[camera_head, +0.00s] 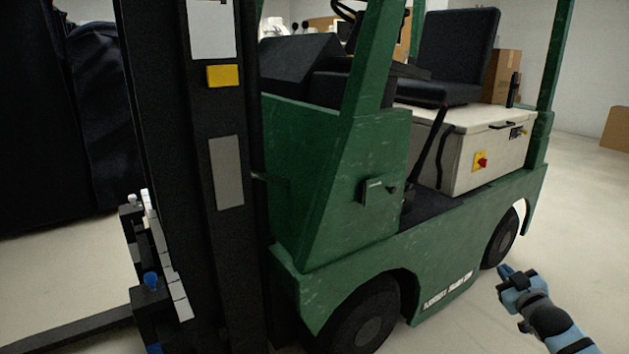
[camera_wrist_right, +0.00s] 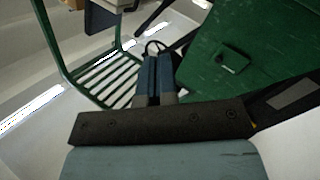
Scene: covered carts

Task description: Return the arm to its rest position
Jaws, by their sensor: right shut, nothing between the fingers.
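My right arm comes in at the lower right of the head view. Its gripper (camera_head: 506,272) is in front of the green forklift's side, near the rear wheel in the picture. In the right wrist view the two blue-grey fingers (camera_wrist_right: 153,72) lie together, shut with nothing between them. The green forklift (camera_head: 345,200) fills the middle of the head view, and its green side panel (camera_wrist_right: 250,50) shows tilted in the wrist view. I do not see my left gripper.
The forklift's black mast (camera_head: 190,120) stands at the left, with a fork (camera_head: 75,332) low down. A black seat (camera_head: 455,60) and white box (camera_head: 465,150) with a red knob (camera_head: 481,161) sit on the truck. Pale floor (camera_head: 585,215) is open at right.

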